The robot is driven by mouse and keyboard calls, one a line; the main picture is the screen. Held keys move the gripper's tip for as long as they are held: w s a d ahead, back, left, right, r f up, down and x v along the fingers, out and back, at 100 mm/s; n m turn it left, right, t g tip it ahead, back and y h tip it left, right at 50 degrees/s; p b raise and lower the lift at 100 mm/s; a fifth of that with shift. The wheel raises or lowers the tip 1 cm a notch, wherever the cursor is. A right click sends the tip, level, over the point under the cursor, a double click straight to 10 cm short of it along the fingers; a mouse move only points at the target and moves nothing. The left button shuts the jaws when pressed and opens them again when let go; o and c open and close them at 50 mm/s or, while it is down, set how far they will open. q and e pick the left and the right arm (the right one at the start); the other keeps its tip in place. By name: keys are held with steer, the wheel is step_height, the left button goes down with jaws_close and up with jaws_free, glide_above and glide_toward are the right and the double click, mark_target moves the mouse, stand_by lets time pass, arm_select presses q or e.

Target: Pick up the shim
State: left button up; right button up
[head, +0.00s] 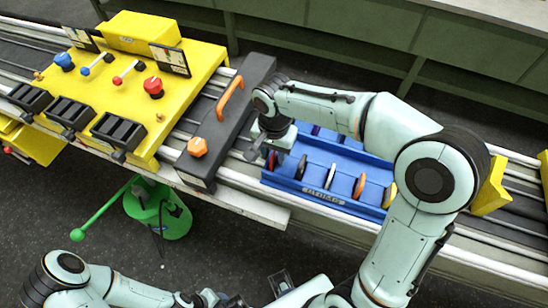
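A blue tray (318,196) with a label on its front holds several thin shims standing in slots. A reddish shim (272,160) stands at the left end, right by my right gripper (264,153). That gripper points down over the tray's left end; its fingertips are partly hidden, so I cannot tell if it touches or grips the shim. My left gripper (222,300) is low at the bottom edge, small and unclear.
A dark block with an orange handle (230,98) and orange knob (197,147) stands just left of the tray. A yellow control panel (185,82) with levers and black bins is further left. A green stool-like stand (160,212) is on the floor in front.

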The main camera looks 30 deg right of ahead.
steer(key=shift+c, duration=0.3)
jaws_close()
steer(key=shift+r, duration=0.15)
